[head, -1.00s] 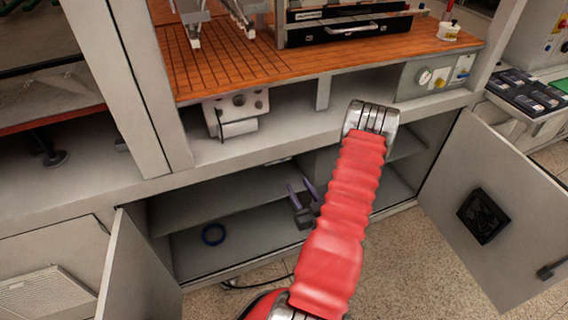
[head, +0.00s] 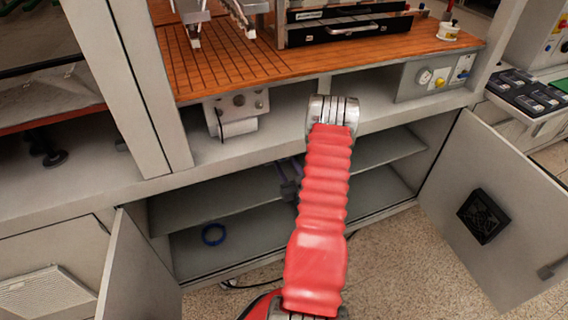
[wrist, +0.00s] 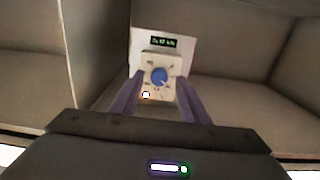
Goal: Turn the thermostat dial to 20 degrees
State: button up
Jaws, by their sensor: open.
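The thermostat (wrist: 145,62) is a pale plate with a round blue dial (wrist: 158,77) in its middle, seen in the wrist view. Small marks ring the dial, too small to read. A dark display (wrist: 163,42) with green characters sits above it; I cannot read it surely. My gripper (wrist: 160,97) is open, its two purple fingers reaching toward the plate on either side of the dial. I cannot tell whether they touch it. In the head view my gripper (head: 288,180) is partly hidden behind my red arm, in the open cabinet. The thermostat is hidden there.
The open cabinet has a middle shelf (head: 200,205) and its doors stand open at left (head: 140,265) and right (head: 495,205). Cabinet walls close in around my gripper.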

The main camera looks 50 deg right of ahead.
jog(key=shift+x, duration=0.8)
grip_shut()
jog(key=shift+m, duration=0.3)
jog(key=shift+a+m, duration=0.1)
jog(key=shift+m, duration=0.9)
grip_release()
